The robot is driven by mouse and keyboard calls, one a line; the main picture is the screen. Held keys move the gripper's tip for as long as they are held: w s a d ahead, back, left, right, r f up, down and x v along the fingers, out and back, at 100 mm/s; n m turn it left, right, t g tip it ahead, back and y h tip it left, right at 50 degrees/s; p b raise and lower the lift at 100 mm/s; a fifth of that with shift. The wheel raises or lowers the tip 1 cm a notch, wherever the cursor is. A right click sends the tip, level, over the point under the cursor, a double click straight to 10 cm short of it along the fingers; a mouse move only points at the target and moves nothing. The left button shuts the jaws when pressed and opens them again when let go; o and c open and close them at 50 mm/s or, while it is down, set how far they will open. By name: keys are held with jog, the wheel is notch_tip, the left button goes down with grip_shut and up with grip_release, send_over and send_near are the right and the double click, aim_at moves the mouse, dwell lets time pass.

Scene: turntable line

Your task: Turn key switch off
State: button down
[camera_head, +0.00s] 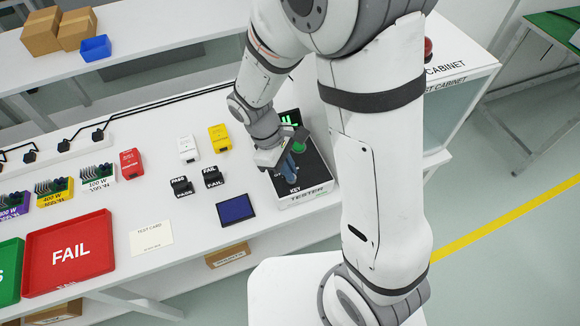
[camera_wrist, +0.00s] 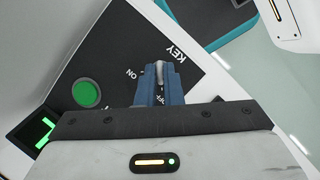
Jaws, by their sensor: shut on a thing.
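The tester (camera_head: 308,188) is a white box with a black top at the right end of the white table. In the wrist view its black top (camera_wrist: 118,55) carries the labels KEY, ON and OFF, and a round green button (camera_wrist: 87,94). My gripper (camera_head: 287,166) is over the tester's top. In the wrist view its blue fingers (camera_wrist: 158,85) are shut on the key switch (camera_wrist: 159,72), a small grey piece showing between the fingertips. The OFF label is partly covered by the fingers, and the ON label is to their left. The key's exact angle is hard to tell.
A small screen with green marks (camera_wrist: 38,130) is beside the green button. Left of the tester are a dark blue pad (camera_head: 236,210), black PASS and FAIL blocks (camera_head: 212,178), a test card (camera_head: 151,237) and a red FAIL tray (camera_head: 68,254).

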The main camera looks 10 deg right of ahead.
jog(key=c, duration=1.6)
grip_release()
jog(key=shift+o, duration=0.2)
jog(key=v, duration=0.7)
jog(key=shift+r, duration=0.35)
